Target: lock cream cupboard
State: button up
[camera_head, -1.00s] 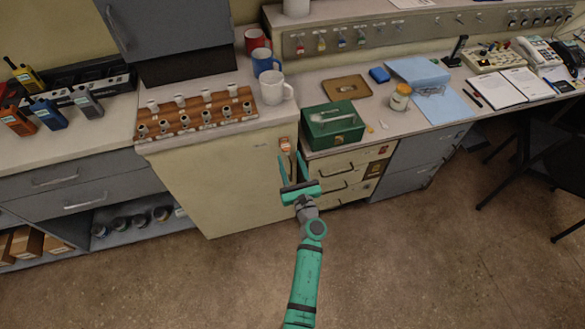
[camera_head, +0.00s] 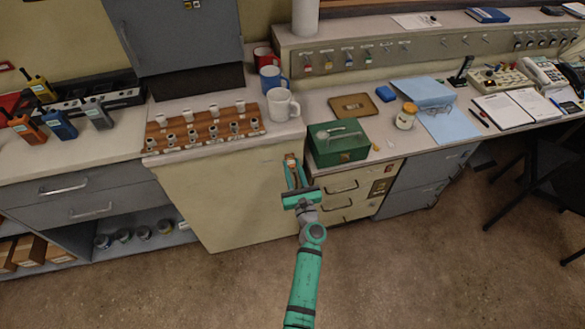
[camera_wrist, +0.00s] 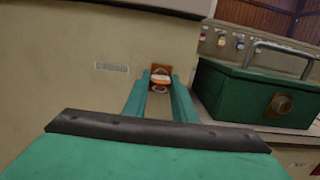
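The cream cupboard (camera_head: 225,198) stands below the counter, its plain front facing me. Near its upper right corner is a small orange-brown lock plate (camera_wrist: 161,69) with a pale and red key piece (camera_wrist: 160,79) in front of it. My gripper (camera_head: 295,166) points at this corner. In the wrist view, my gripper's fingers (camera_wrist: 161,84) lie close on both sides of the key piece and look closed onto it. Any small gap is too fine to see. The key's shaft and its turn in the lock are hidden.
A green metal box (camera_head: 338,141) sits on the lower counter just right of the lock, close to my gripper. Cream drawers (camera_head: 342,188) are below it. A wooden rack (camera_head: 205,130) and mugs (camera_head: 282,105) stand on the cupboard top. The floor in front is clear.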

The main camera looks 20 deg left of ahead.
jog(key=shift+c, duration=1.4)
jog(key=shift+w+n, duration=0.1)
jog(key=shift+n, duration=1.7)
jog(key=shift+n, duration=0.4)
jog(key=shift+w+n+g+y, duration=0.1)
jog(key=shift+n+g+y, duration=0.25)
jog(key=shift+n, duration=1.05)
